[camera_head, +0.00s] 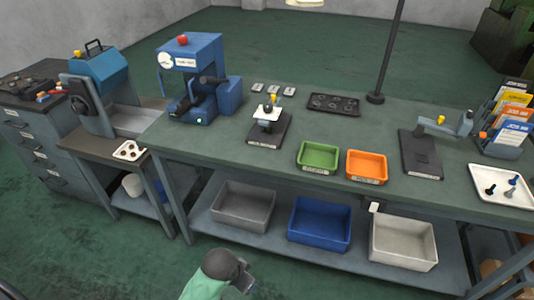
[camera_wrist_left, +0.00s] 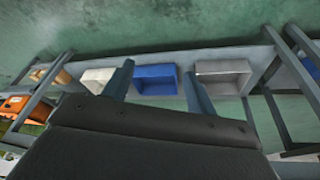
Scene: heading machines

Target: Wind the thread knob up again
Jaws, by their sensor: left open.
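I cannot tell for sure which part is the thread knob. A small stand (camera_head: 268,122) in mid-bench has a white plate, a dark round knob (camera_head: 267,108) and a yellow knob (camera_head: 274,98). A second fixture (camera_head: 425,150) at the right has a dark base, a grey arm and a yellow knob (camera_head: 441,119). My left gripper (camera_head: 246,281) is low in front of the bench, well away from both. In the left wrist view the gripper (camera_wrist_left: 157,70) is open and empty, with the shelf bins beyond its fingers. My right gripper is not in view.
Green (camera_head: 318,170) and orange (camera_head: 367,179) trays sit at the bench front. Grey (camera_head: 243,205), blue (camera_head: 319,223) and white (camera_head: 403,241) bins stand on the lower shelf. A blue machine (camera_head: 190,78) is on the left, a white tray (camera_head: 481,196) on the right.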

